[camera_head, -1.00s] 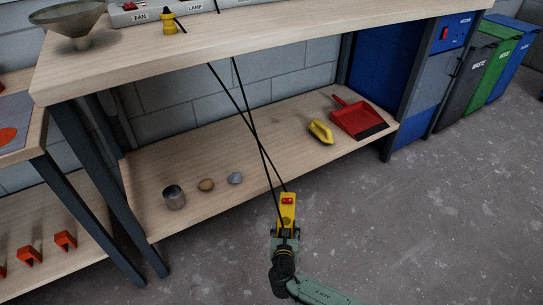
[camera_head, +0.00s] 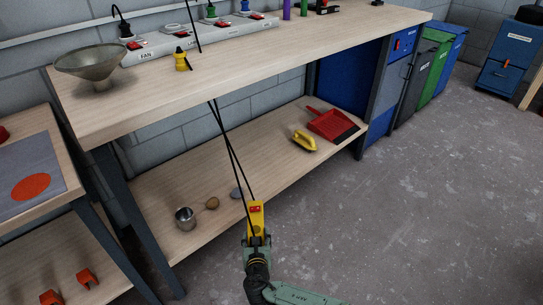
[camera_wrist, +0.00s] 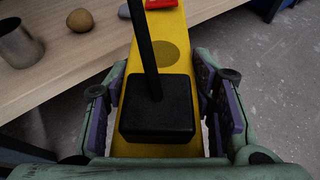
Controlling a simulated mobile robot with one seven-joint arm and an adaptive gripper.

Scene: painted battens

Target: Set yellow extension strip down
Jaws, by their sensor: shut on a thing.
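The yellow extension strip (camera_head: 256,219) is held in my gripper (camera_head: 256,241), in front of the workbench's lower shelf. It has a red switch near its far end and black cords running up from it toward the bench top. In the wrist view the strip (camera_wrist: 158,48) lies between the two finger pads of my gripper (camera_wrist: 166,112), with a black plug (camera_wrist: 158,108) standing on it. The strip's near end is hidden by the gripper.
The workbench top (camera_head: 230,55) carries a funnel (camera_head: 92,64), a grey labelled power strip (camera_head: 160,55) and a yellow plug-like piece (camera_head: 181,59). On the lower shelf (camera_head: 245,165) are a metal cup (camera_head: 185,219), stones, a yellow-handled brush (camera_head: 304,141) and a red dustpan (camera_head: 331,124).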

